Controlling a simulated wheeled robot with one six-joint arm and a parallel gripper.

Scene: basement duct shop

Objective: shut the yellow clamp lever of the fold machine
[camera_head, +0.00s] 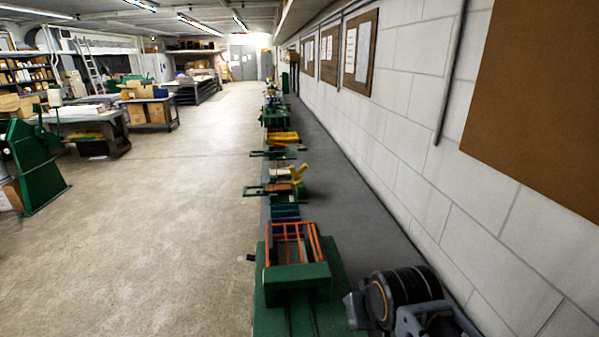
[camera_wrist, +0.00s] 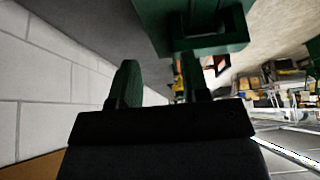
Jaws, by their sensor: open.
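The yellow clamp lever (camera_head: 297,172) stands tilted up on a small green fold machine (camera_head: 284,190) on the long bench in the head view. Its exact angle is too small to tell. My gripper (camera_wrist: 158,82) shows in the wrist view with its two green fingers apart and nothing between them. A green machine body (camera_wrist: 195,42) is just beyond the fingers there. I cannot make out the lever clearly in the wrist view. My gripper is outside the head view, where only my dark arm joint shows at bottom right.
A nearer green machine with an orange frame (camera_head: 292,243) stands on the grey bench (camera_head: 345,190) before the fold machine. More machines and a yellow item (camera_head: 284,137) lie farther along. A block wall (camera_head: 400,85) bounds the right; the concrete floor (camera_head: 185,220) is open at left.

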